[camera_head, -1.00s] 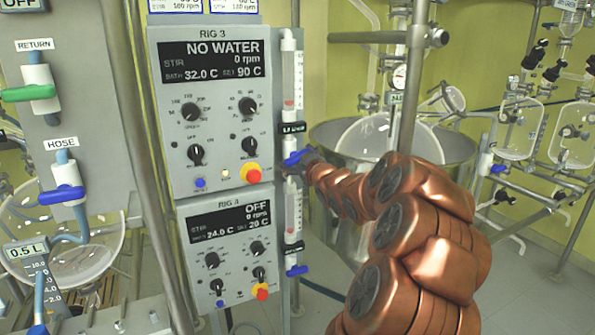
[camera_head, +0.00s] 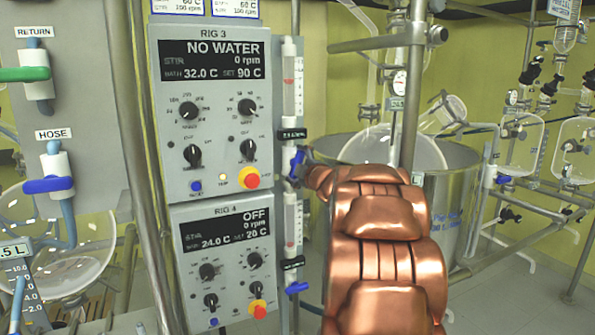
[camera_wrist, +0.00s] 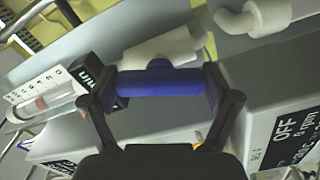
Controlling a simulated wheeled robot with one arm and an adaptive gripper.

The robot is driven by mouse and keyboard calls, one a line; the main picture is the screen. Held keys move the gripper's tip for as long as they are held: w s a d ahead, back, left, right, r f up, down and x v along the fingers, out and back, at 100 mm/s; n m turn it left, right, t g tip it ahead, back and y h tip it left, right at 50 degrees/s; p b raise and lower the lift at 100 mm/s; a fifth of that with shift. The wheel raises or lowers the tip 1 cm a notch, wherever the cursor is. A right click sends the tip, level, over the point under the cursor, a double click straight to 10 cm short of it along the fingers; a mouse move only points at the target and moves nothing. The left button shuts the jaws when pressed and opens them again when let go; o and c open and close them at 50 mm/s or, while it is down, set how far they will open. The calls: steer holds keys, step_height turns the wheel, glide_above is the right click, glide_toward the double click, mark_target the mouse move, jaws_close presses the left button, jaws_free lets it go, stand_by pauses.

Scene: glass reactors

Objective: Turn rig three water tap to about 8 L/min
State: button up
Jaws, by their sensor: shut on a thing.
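The RIG 3 panel (camera_head: 208,105) shows NO WATER and 0 rpm in the head view. A clear flow meter tube (camera_head: 289,95) stands at its right edge, with a red float about mid-height. The small label below it is too blurred to read surely. The blue rig three tap handle (camera_head: 294,172) sits below this tube, steeply tilted. My gripper (camera_head: 304,160) is at the handle. In the wrist view my gripper (camera_wrist: 162,85) is shut on the blue handle (camera_wrist: 160,82), one finger at each end. The flow meter (camera_wrist: 45,103) lies left of it there.
A metal pole (camera_head: 411,110) and a large steel vessel (camera_head: 452,200) stand to the right. HOSE (camera_head: 48,185) and RETURN (camera_head: 26,74) valves are at the left.

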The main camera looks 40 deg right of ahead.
steer(key=shift+n, duration=0.3)
stand_by(0.4)
steer(key=o, duration=0.9)
steer(key=shift+s, duration=0.1)
steer(key=v, duration=1.2)
stand_by(0.5)
